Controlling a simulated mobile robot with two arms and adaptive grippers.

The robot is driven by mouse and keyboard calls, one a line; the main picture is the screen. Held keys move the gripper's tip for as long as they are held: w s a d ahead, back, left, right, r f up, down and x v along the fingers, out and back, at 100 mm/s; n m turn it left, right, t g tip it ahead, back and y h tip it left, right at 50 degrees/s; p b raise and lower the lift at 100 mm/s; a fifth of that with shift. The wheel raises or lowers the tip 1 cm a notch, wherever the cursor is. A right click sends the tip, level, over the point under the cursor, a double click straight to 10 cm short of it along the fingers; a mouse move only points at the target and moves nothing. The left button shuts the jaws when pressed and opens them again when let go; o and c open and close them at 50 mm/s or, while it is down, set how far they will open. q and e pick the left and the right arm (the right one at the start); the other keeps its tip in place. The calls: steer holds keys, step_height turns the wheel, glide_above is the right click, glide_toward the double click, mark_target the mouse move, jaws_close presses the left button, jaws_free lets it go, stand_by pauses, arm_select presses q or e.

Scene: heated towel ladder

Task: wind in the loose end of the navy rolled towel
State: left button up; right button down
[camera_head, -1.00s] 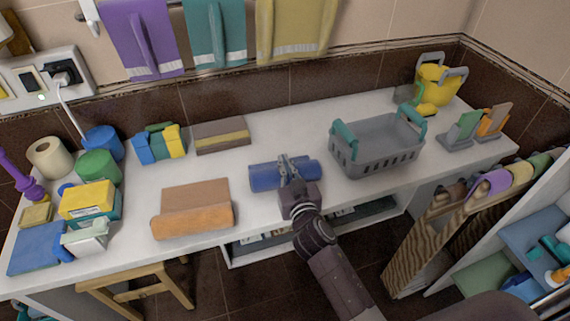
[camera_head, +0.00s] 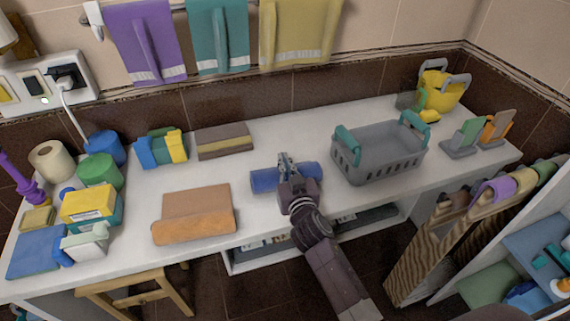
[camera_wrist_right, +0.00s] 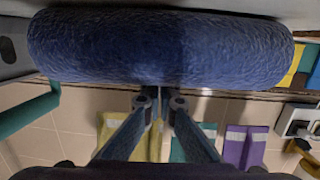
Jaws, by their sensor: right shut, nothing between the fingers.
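The navy rolled towel (camera_head: 265,181) lies on the white counter, roughly left to right, in the middle of the head view. In the right wrist view the roll (camera_wrist_right: 160,45) spans nearly the full width at the top. I cannot make out its loose end in either view. My right gripper (camera_head: 285,162) is over the middle of the roll and hides part of it. Its fingers are shut and empty. In the wrist view the fingertips (camera_wrist_right: 158,95) are close by the roll's edge; I cannot tell whether they touch. My left gripper is not in view.
A grey basket (camera_head: 379,162) with teal handles stands just right of the roll. A brown and orange folded towel (camera_head: 195,205) lies to its left. A brown stack (camera_head: 224,141) is behind left. Bare white counter (camera_head: 275,140) lies behind the roll.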

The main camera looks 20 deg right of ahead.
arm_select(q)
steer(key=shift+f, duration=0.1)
arm_select(e)
steer(key=shift+w+f, duration=0.15)
steer(key=shift+w, duration=0.25)
steer(key=shift+w+d+b, duration=0.1)
steer(key=shift+w+b, duration=0.35)
steer(key=shift+w, duration=0.45)
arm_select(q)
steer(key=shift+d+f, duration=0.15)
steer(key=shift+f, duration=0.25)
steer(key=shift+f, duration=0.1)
arm_select(e)
steer(key=shift+w+f, duration=0.1)
steer(key=shift+w, duration=0.1)
steer(key=shift+w+f+b, duration=0.1)
steer(key=shift+w+b, duration=0.35)
steer(key=shift+w, duration=0.35)
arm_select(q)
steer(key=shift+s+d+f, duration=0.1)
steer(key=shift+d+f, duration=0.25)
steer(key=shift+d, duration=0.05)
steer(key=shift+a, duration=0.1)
